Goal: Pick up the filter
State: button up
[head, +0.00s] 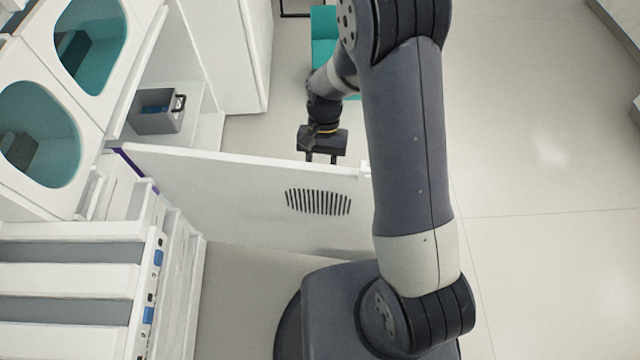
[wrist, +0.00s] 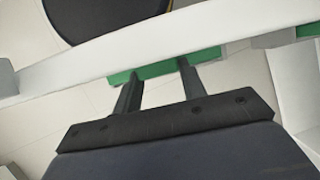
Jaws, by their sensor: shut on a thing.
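My gripper (head: 321,158) is at the far side of a white slotted panel (head: 235,190) in the head view, its fingertips partly hidden behind the panel's top edge. In the wrist view my gripper's fingers (wrist: 157,73) reach a green piece (wrist: 150,70) along the white panel's edge (wrist: 70,73). They are shut on that green piece. I cannot tell whether the green piece is fixed to the panel. I cannot make out with certainty which thing is the filter.
White housings with teal round openings (head: 92,40) stand at the left. A grey bin (head: 157,122) sits on a shelf left of my gripper. Grey-striped drawers (head: 70,310) are at the lower left. A teal item (head: 324,22) lies beyond my arm. The floor at the right (head: 540,200) is clear.

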notch_tip(320, 180, up, 7)
jog(key=w+p, duration=0.1)
jog(key=w+d, duration=0.2)
jog(key=w, duration=0.7)
jog(key=w+d+p, duration=0.1)
jog(key=w+d, duration=0.1)
jog(key=w, duration=0.7)
jog(key=shift+w, duration=0.3)
jog(key=shift+r, duration=0.1)
jog(key=shift+r+p, duration=1.95)
jog(key=shift+r, duration=0.25)
